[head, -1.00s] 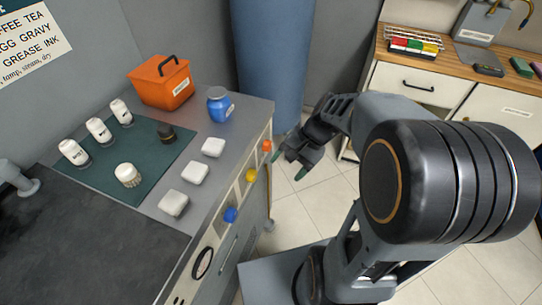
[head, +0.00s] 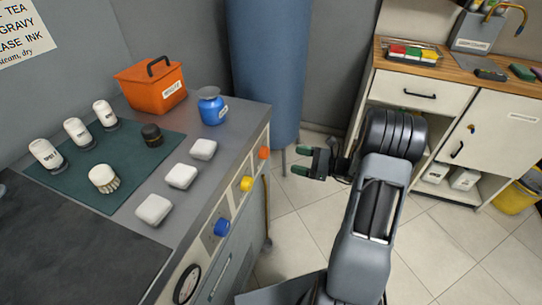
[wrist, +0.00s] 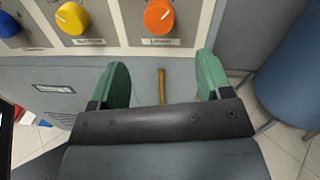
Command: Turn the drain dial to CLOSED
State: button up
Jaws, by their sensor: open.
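Three dials sit on the counter's front panel: a blue dial (head: 221,227), a yellow dial (head: 246,184) and an orange dial (head: 264,153). In the wrist view the orange dial (wrist: 159,16) and the yellow dial (wrist: 72,18) show white pointer marks; orange points up and slightly right, yellow up and left. The blue dial (wrist: 9,25) is partly cut off. The labels are too small to read surely, so I cannot tell which is the drain dial. My gripper (head: 312,160) is open and empty, right of the panel and apart from it. In the wrist view its green fingertips (wrist: 164,76) lie below the orange dial.
A brownish hose or pipe (wrist: 162,87) hangs below the orange dial. A blue cylinder (head: 268,70) stands behind the counter's end. The countertop holds an orange box (head: 150,85), a blue jar (head: 211,108) and several white blocks. Floor between counter and cabinet is open.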

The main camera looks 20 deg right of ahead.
aim_at(268, 154)
jog(key=x, duration=1)
jog(key=shift+c, duration=0.4)
jog(key=c, duration=0.8)
jog(key=shift+b, duration=0.4)
jog(key=shift+c, duration=0.2)
